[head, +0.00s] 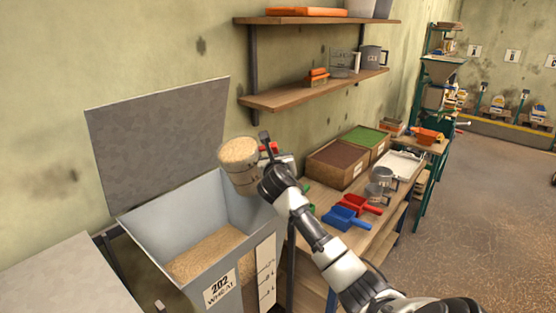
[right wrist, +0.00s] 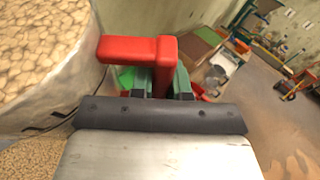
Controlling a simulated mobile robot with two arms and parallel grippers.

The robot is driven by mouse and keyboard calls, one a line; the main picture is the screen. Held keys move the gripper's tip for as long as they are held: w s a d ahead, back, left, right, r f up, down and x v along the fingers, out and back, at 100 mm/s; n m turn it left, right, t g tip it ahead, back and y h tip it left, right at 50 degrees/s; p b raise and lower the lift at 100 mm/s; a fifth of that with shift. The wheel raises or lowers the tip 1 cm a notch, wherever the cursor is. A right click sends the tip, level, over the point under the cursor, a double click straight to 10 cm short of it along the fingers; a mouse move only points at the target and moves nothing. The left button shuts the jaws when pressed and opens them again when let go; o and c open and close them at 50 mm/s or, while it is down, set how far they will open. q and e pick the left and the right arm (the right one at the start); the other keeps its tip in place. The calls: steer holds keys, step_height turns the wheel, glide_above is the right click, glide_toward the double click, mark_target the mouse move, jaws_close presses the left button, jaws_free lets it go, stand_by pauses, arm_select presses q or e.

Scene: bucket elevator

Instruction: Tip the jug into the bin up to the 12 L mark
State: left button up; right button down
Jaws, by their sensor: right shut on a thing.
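The jug (head: 240,170) is clear and full of tan grain, held slightly tilted above the right rear part of the bin. The bin (head: 160,228) is grey, labelled 202 WHEAT, with its lid (head: 160,140) up. Grain (head: 208,252) lies inside it. A white scale strip (head: 265,272) is on its front; the figures are too small to read. My right gripper (head: 268,172) is shut on the jug's red handle (right wrist: 135,50). In the right wrist view the grain-filled jug (right wrist: 45,85) fills the left side. My left gripper is not in view.
A wooden bench right of the bin holds trays (head: 338,165), a blue scoop (head: 346,217), a red scoop (head: 362,203) and metal cups (head: 378,190). Shelves (head: 315,90) hang on the wall above. A grey surface (head: 65,285) is at the lower left. The floor at right is open.

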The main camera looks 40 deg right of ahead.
mark_target(273, 150)
steer(key=shift+a+r+n+t+h, duration=0.1)
steer(key=shift+r+n+t+h, duration=0.25)
steer(key=shift+r, duration=0.35)
steer(key=shift+a+r+n, duration=0.15)
steer(key=shift+r+n, duration=0.1)
steer(key=shift+r, duration=0.05)
steer(key=shift+r+h, duration=0.1)
steer(key=shift+h, duration=0.15)
steer(key=shift+a+r+n+t+h, duration=0.15)
steer(key=shift+r+n+t+h, duration=0.15)
steer(key=shift+n+t, duration=0.35)
steer(key=shift+a+r+n+t+h, duration=0.15)
steer(key=shift+a+r+n+t, duration=0.1)
steer(key=shift+n+t, duration=0.3)
steer(key=shift+a+r+n+t+h, duration=0.15)
steer(key=shift+a+n+t, duration=0.1)
steer(key=shift+n+t, duration=0.3)
steer(key=shift+a+n+b, duration=0.1)
steer(key=shift+n+b, duration=0.15)
steer(key=shift+b, duration=0.1)
steer(key=shift+a+n+t+b, duration=0.6)
steer(key=shift+n+t+b, duration=0.3)
steer(key=shift+b, duration=1.25)
